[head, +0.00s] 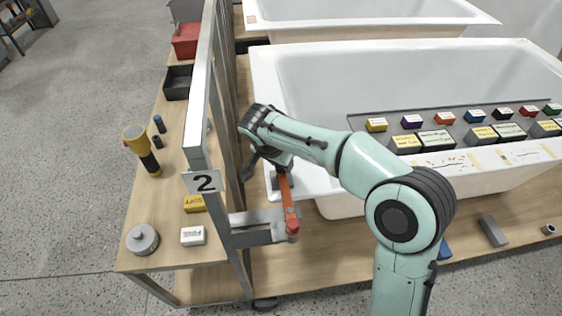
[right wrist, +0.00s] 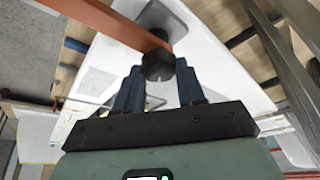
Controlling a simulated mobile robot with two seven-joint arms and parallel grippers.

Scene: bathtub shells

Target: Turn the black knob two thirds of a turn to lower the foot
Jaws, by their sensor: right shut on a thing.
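The black knob (right wrist: 158,64) shows in the right wrist view, a dark round cylinder with a slot in its face, beside an orange arm (right wrist: 102,22). My right gripper (right wrist: 158,78) has its two blue-grey fingers on either side of the knob and is shut on it. In the head view my right gripper (head: 266,163) is at the tub's near left corner, and the knob is hidden there. The orange arm (head: 288,204) runs from that corner to a steel bracket. A grey plate (right wrist: 175,16) lies behind the knob; I cannot clearly make out the foot. My left gripper is not in view.
A steel frame with a "2" tag (head: 203,182) stands just left of my right gripper. The white tub (head: 300,75) carries a tray of coloured blocks.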

